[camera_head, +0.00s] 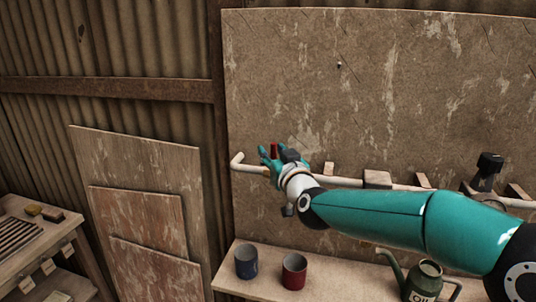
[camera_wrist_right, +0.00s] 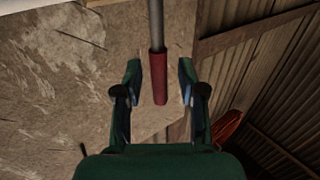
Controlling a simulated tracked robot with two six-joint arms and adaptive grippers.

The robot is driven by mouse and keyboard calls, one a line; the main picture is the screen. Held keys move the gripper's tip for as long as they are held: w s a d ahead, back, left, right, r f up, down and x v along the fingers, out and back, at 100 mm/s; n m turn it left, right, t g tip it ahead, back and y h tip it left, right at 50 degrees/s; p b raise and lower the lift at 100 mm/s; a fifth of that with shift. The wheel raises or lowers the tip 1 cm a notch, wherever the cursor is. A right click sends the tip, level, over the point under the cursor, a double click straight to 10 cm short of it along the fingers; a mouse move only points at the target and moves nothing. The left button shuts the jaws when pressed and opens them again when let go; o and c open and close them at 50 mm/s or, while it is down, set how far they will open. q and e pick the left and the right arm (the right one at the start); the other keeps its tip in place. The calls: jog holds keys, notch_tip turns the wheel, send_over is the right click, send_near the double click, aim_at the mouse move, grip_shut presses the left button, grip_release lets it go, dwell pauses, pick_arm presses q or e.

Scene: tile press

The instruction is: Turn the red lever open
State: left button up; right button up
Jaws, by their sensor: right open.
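The red lever (camera_head: 275,150) stands up near the white pipe (camera_head: 238,166) on the board wall. In the right wrist view its red grip (camera_wrist_right: 158,78) is on a grey metal rod (camera_wrist_right: 156,22). My right gripper (camera_head: 269,154) is at the lever. In the wrist view the right gripper (camera_wrist_right: 160,70) is open, with one finger on each side of the red grip and a visible gap on both sides. The lever's lower part is hidden by the gripper in the head view. My left gripper is not in view.
A black tool-like object (camera_head: 487,172) is at the right. Boards (camera_head: 145,220) lean on the corrugated wall.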

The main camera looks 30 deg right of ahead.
grip_shut()
